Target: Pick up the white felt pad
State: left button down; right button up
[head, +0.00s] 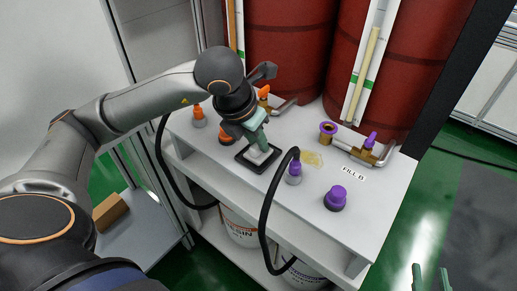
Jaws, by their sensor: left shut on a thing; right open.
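The white felt pad (260,154) is in a small black tray (250,167) on the white bench top. My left gripper (256,142) points down over the tray, its pale green fingers shut on the pad. The fingers hide part of the pad, and I cannot tell whether it touches the tray floor. My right gripper (431,279) shows only as two green fingertips at the bottom right edge, apart and empty, well away from the bench.
Purple-tipped hose (294,172), purple cap (336,198) and brass valve (368,152) stand right of the tray. Orange fittings (198,116) stand left. A yellowish spill (311,159) lies near the FILL B label (353,173). Red drums (290,45) block the back.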

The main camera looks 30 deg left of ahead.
aim_at(253, 160)
pick_arm(q)
jog(key=shift+r, duration=0.1)
dwell(0.4)
jog(key=shift+r, duration=0.4)
notch_tip(253, 160, up, 2)
jog(key=shift+p, duration=0.5)
pick_arm(e)
jog(key=s+f+m+g+h+p, duration=0.1)
jog(key=s+f+g, duration=0.3)
jog(key=f, duration=0.3)
jog(key=s+f+m+g+p, duration=0.1)
jog(key=s+f+g, duration=0.2)
jog(key=f, duration=0.4)
pick_arm(q)
jog(key=s+d+r+b, duration=0.2)
jog(key=s+r+b, duration=0.2)
jog(key=s+r, duration=0.6)
jog(key=s, duration=0.3)
jog(key=shift+s+d, duration=0.3)
jog(key=shift+s, duration=0.1)
pick_arm(e)
jog(key=w+r+n+t+y, duration=0.1)
jog(key=w+r+t, duration=0.2)
jog(key=r, duration=0.6)
jog(key=w+r+n+t+y, duration=0.1)
jog(key=w+r+t, duration=0.3)
jog(key=r, duration=0.6)
jog(key=shift+w+a+r+n+t, duration=0.15)
jog(key=shift+n+t, duration=0.35)
jog(key=shift+t, duration=0.5)
